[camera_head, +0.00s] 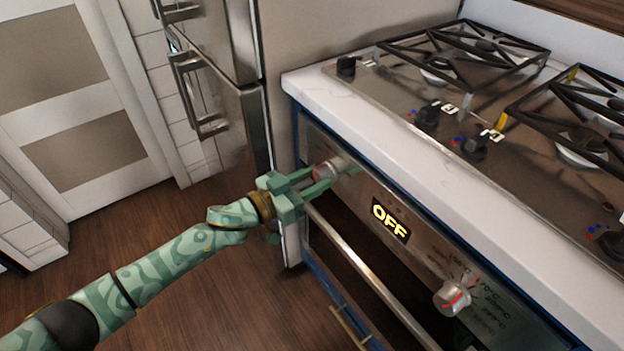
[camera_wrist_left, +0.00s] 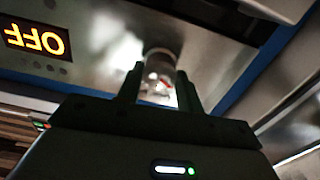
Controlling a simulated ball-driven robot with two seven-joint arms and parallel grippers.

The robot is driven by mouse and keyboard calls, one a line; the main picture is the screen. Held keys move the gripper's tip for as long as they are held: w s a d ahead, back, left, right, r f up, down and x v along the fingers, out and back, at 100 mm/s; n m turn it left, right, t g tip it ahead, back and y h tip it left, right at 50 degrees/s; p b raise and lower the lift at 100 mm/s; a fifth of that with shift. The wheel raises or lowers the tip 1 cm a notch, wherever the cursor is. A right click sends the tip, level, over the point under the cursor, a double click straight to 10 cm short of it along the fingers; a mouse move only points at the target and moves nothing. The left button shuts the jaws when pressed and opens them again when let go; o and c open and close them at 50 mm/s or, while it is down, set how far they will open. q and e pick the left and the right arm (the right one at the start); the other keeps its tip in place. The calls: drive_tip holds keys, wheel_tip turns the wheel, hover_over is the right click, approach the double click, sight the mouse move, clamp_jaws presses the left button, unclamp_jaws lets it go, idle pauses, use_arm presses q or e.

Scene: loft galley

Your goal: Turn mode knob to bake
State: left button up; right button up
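The mode knob (camera_head: 331,168), a silvery cylinder with a red mark, sits on the oven's front panel at its left end. My left gripper (camera_head: 322,178) reaches it from the left, with one finger on each side. In the left wrist view the knob (camera_wrist_left: 160,72) fills the narrow gap between the fingers (camera_wrist_left: 160,88), which look shut on it. The fingers hide part of its sides. The oven display (camera_head: 390,220) reads OFF in yellow; it shows upside down in the left wrist view (camera_wrist_left: 34,39). My right gripper is in neither view.
A second knob (camera_head: 452,298), with temperature marks, is on the panel at the right. The oven handle (camera_head: 370,275) runs below the panel. The white counter edge (camera_head: 400,150) and gas hob (camera_head: 440,85) are above. A steel fridge (camera_head: 240,120) stands at the left.

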use_arm(q)
drive_tip(key=shift+m, duration=0.3)
drive_tip(key=shift+m+p, duration=0.5)
drive_tip(key=shift+m, duration=1.6)
drive_tip(key=m, duration=0.2)
drive_tip(key=shift+m, duration=0.4)
drive_tip(key=m, duration=0.2)
drive_tip(key=shift+f+m+p, duration=0.1)
drive_tip(key=shift+m+p, duration=0.2)
drive_tip(key=m, duration=0.3)
drive_tip(key=shift+m, duration=1.4)
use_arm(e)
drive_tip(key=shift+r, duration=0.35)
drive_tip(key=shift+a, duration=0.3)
